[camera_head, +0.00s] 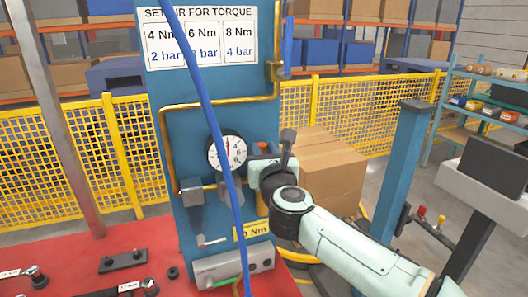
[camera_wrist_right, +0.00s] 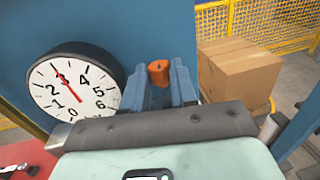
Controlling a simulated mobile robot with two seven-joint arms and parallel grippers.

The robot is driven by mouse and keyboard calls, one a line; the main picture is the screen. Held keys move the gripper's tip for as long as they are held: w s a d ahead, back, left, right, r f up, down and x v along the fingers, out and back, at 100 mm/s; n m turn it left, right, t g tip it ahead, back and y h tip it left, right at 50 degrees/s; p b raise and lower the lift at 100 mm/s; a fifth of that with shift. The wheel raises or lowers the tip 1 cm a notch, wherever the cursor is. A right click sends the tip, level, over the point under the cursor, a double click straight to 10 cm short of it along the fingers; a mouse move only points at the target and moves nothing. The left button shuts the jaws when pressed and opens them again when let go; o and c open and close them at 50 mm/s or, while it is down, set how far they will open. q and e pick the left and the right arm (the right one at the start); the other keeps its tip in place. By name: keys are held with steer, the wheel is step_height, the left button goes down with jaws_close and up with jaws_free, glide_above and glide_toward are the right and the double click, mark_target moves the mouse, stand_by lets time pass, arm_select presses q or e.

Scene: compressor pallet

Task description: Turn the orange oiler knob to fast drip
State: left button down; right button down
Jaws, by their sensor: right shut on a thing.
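The orange oiler knob (camera_wrist_right: 158,72) shows in the right wrist view between the two blue-grey fingers of my right gripper (camera_wrist_right: 160,88). The gripper is shut on it. In the head view, my right gripper (camera_head: 257,165) is at the blue panel (camera_head: 210,105), just right of the round gauge, and the knob is mostly hidden there. Any drip marking by the knob cannot be made out. The pressure gauge (camera_head: 227,151) has a white face and a red needle; it also shows in the right wrist view (camera_wrist_right: 72,90). My left gripper is not in view.
A blue hose (camera_head: 213,115) hangs down across the panel. Brass pipes (camera_head: 215,102) run over it. A torque chart (camera_head: 198,38) is at the top. A cardboard box (camera_head: 330,170) stands behind my right arm. Tools lie on the red bench (camera_head: 70,255).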

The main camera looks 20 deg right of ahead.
steer(key=shift+d+y, duration=0.1)
steer(key=shift+y, duration=0.2)
